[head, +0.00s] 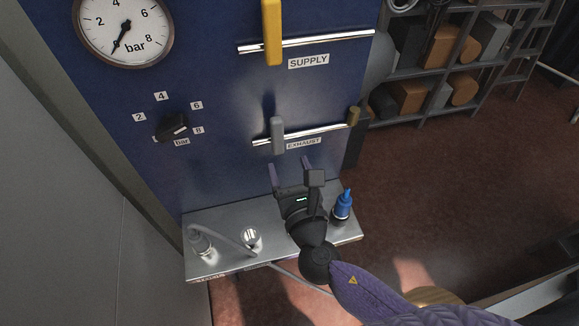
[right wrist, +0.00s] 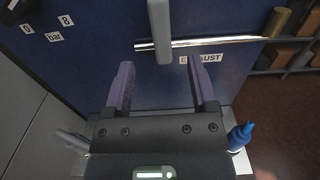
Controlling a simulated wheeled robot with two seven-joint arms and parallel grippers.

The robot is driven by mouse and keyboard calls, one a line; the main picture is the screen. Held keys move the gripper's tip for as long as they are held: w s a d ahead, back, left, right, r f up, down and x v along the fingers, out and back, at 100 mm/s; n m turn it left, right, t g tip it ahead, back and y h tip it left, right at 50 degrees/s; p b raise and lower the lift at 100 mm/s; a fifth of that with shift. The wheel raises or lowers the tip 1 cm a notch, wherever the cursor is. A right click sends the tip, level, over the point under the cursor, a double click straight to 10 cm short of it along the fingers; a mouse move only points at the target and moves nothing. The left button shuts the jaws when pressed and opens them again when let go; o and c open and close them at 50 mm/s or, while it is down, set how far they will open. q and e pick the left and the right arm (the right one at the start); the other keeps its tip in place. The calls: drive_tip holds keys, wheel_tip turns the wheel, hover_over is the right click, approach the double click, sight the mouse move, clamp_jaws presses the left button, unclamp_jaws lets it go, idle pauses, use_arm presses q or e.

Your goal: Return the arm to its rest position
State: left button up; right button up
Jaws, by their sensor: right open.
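My right gripper (head: 290,167) is in front of the blue panel (head: 215,70), above the metal shelf, with its purple fingers apart and nothing between them. It also shows in the right wrist view (right wrist: 162,88), its fingers pointing toward the panel. The grey exhaust handle (head: 277,135) stands upright across its pipe, just beyond the fingertips. The handle also shows in the right wrist view (right wrist: 160,30), apart from the fingers. My right arm comes in from the lower right. My left gripper is not in view.
The metal shelf (head: 215,267) holds a blue-capped bottle (head: 343,207), a silver fitting (head: 251,238) and a grey hose fitting (head: 200,242). The panel carries a gauge (head: 125,27), a black knob (head: 173,126) and a yellow supply handle (head: 272,32). Open floor (head: 450,190) lies to the right.

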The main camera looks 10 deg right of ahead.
idle(0.3)
drive_tip(key=s+d+f+m+g+h, duration=0.2)
drive_tip(key=s+d+m+g+h, duration=0.15)
drive_tip(key=m, duration=0.75)
drive_tip(key=s+d+f+m+g+h, duration=0.25)
drive_tip(key=d+m+g, duration=0.2)
drive_tip(key=m, duration=0.55)
drive_tip(key=s+a+f+m+g+y, duration=0.15)
drive_tip(key=s+m+g+y, duration=0.4)
drive_tip(key=s+m, duration=0.7)
wheel_tip(320, 180, down, 34)
drive_tip(key=s+g+b, duration=0.2)
drive_tip(key=g+b, duration=0.1)
drive_tip(key=b, duration=1.1)
drive_tip(key=s+d+f+b, duration=0.1)
drive_tip(key=s+f+b, duration=0.4)
drive_tip(key=f, duration=0.4)
drive_tip(key=s+d+f+b, duration=0.2)
drive_tip(key=s+f+b, duration=0.3)
drive_tip(key=s+f, duration=0.3)
wheel_tip(320, 180, down, 2)
drive_tip(key=shift+s+d+f+g, duration=0.2)
drive_tip(key=shift+s+g, duration=0.1)
drive_tip(key=shift+g, duration=0.15)
